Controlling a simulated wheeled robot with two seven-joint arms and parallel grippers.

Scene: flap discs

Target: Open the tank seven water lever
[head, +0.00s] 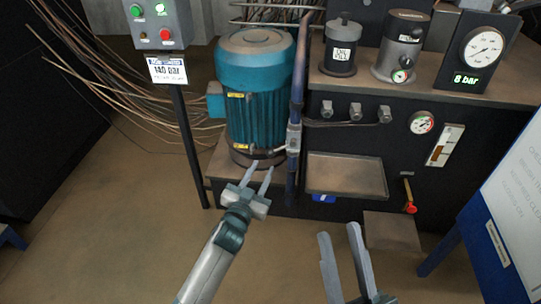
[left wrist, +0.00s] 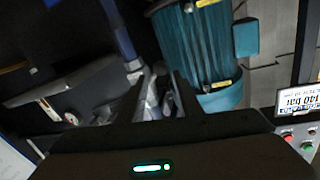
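No label reading tank seven is legible, so I cannot tell which part is its water lever. A small valve-like handle with a brass stem and red end (head: 409,196) sits low on the front of the dark machine, right of centre. My left gripper (head: 259,172) is open and empty, in front of the teal motor's base as seen in the head view. Its fingers also show in the left wrist view (left wrist: 163,90), with the motor behind them. My right gripper (head: 338,232) is open and empty, low in the picture, left of and nearer than the red handle.
The teal motor (head: 255,95) stands beside a blue vertical pipe (head: 300,80). A metal tray (head: 346,176) juts from the machine front. A control post (head: 189,150) is at the left and a blue-framed board (head: 515,190) at the right.

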